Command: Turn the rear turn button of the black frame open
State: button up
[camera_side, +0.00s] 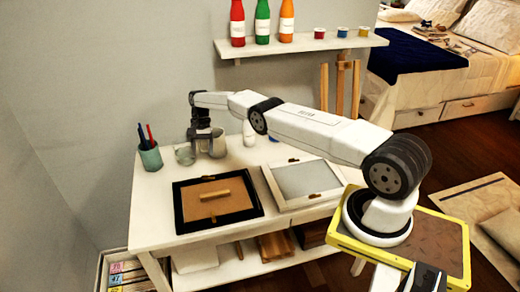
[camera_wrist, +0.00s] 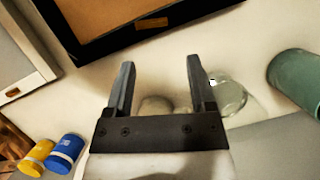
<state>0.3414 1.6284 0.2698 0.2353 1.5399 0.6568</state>
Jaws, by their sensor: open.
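A small brass turn button (camera_wrist: 152,22) shows on the frame's black border (camera_wrist: 110,46) in the wrist view, lying roughly along that edge. My gripper (camera_side: 203,137) is above the back of the table, behind the frame. In the wrist view its fingers (camera_wrist: 160,66) are apart with nothing held, short of the frame edge.
A white frame (camera_side: 303,181) lies right of the black one. A green pencil cup (camera_side: 150,157) and a glass jar (camera_side: 185,156) stand at the back left, close to my gripper. Blue (camera_wrist: 64,153) and yellow (camera_wrist: 37,156) jars show in the wrist view. A shelf with bottles hangs above.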

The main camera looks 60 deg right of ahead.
aim_at(208, 177)
jog(key=shift+w+a, duration=0.1)
jog(key=shift+s+a+r+t+h, duration=0.15)
jog(key=shift+s+a+t+h, duration=0.45)
jog(key=shift+a+h, duration=0.3)
jog(key=shift+s+a+r+t+h, duration=0.15)
jog(key=shift+s+a+t+h, duration=0.45)
jog(key=shift+h, duration=0.4)
jog(key=shift+f, duration=0.1)
jog(key=shift+f, duration=3.85)
grip_shut()
